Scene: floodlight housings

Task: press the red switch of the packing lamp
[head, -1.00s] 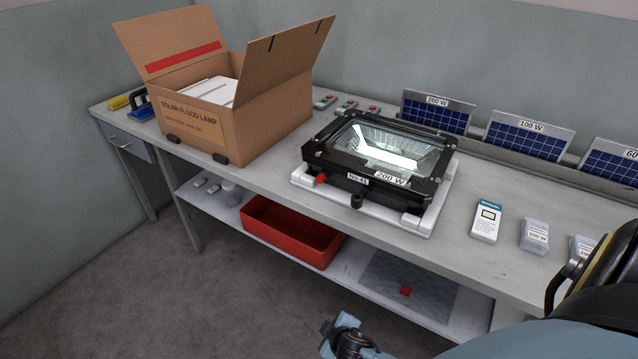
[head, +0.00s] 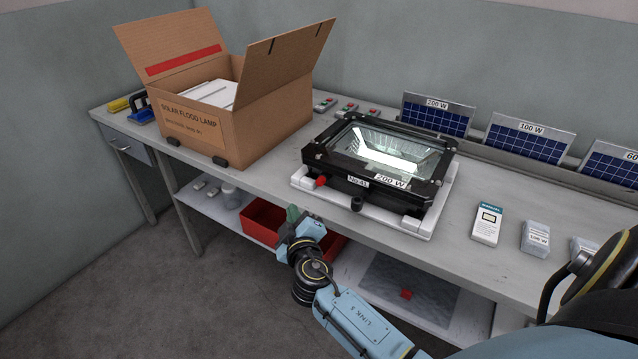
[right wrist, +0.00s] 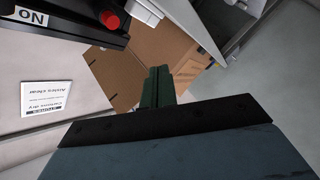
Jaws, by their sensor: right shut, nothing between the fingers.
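The packing lamp (head: 378,160) is a black floodlight housing with a glass front, labelled 200 W. It lies on a white cradle on the table. Its red switch (head: 321,181) sticks out at its front left corner. The switch also shows in the right wrist view (right wrist: 109,20) at the upper left. My right gripper (head: 293,212) is in front of the table edge, below and left of the switch and apart from it. Its green fingers (right wrist: 158,87) are shut and empty in the right wrist view. My left gripper is not in view.
An open cardboard box (head: 232,122) stands left of the lamp. Small panels with red and green buttons (head: 347,106) sit behind. Solar panels (head: 437,114) line the back. A manual pack (head: 487,225) lies right of the lamp. A red bin (head: 262,220) is on the lower shelf.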

